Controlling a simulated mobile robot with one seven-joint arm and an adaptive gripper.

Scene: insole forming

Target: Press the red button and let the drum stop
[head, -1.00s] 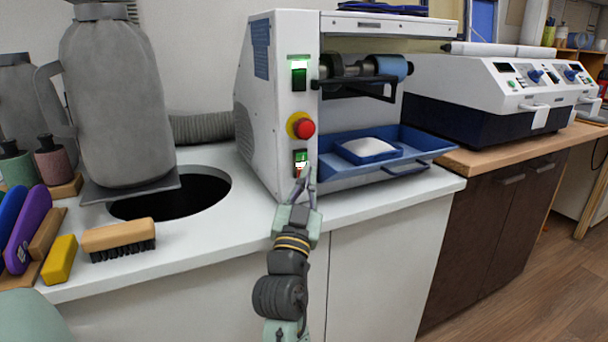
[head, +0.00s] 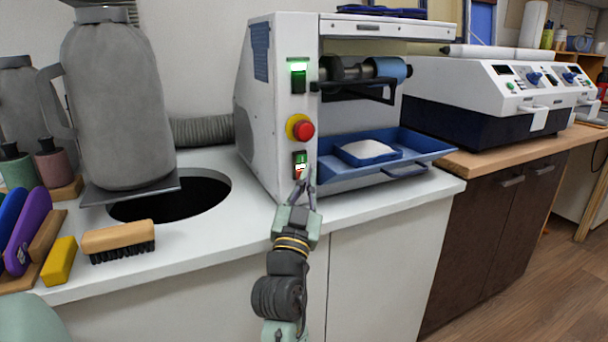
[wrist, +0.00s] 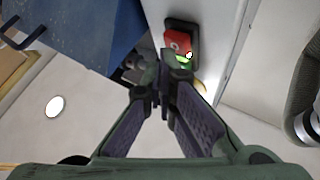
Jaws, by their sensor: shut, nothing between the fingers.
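The white machine (head: 280,110) stands on the counter. Its front carries a round red button (head: 305,130) on a yellow base. Below it is a rocker switch (head: 300,158) with a green-lit part and a red part; the switch also shows in the wrist view (wrist: 179,39), red half facing me. My gripper (head: 304,176) is shut and empty, its tips at the lower switch, below the round button. In the wrist view the fingertips (wrist: 166,62) overlap the switch's edge; I cannot tell if they touch. The blue drum (head: 392,67) sits on its shaft; whether it turns is unclear.
A blue tray (head: 425,151) juts out right of my gripper. The upper switch (head: 299,75) glows green. Left are a counter hole (head: 185,203), a grey jug-shaped bag (head: 115,100) and a brush (head: 118,237). The counter front is clear.

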